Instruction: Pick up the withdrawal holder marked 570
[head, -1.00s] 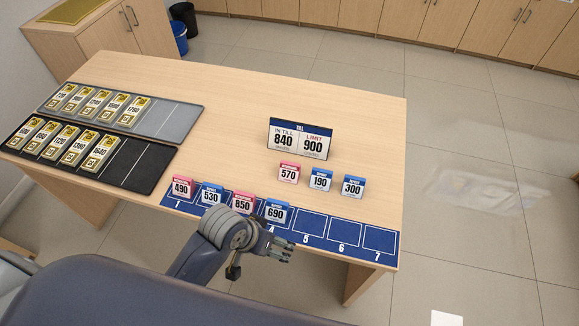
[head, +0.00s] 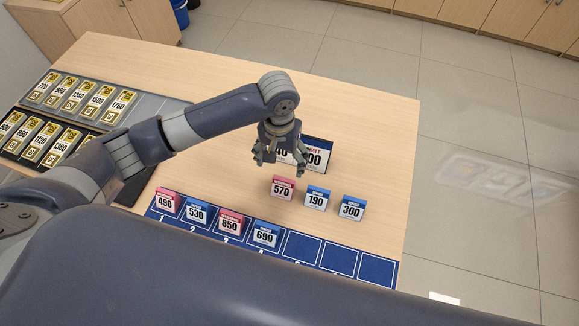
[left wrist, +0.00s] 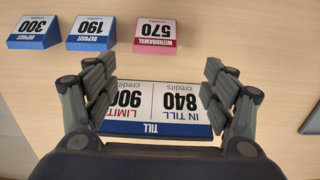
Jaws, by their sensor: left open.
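The withdrawal holder marked 570 (head: 282,188) is a small pink-topped card stand on the table, left of the blue-topped 190 holder. It also shows upside down in the left wrist view (left wrist: 155,35), beyond the fingertips. My left gripper (head: 265,163) is open and empty, above the table, a little left of and behind the 570 holder. In the wrist view its open fingers (left wrist: 160,85) frame the till sign (left wrist: 158,103), which reads IN TILL 840 and LIMIT 900. In the head view the gripper hides the sign's left part. My right gripper is not in view.
The 190 (head: 317,198) and 300 (head: 351,207) deposit holders stand right of the 570 holder. A blue numbered strip (head: 340,262) along the front edge bears holders 490, 530, 850 and 690. Trays of yellow-topped cards lie at left. Bare table surrounds the back right.

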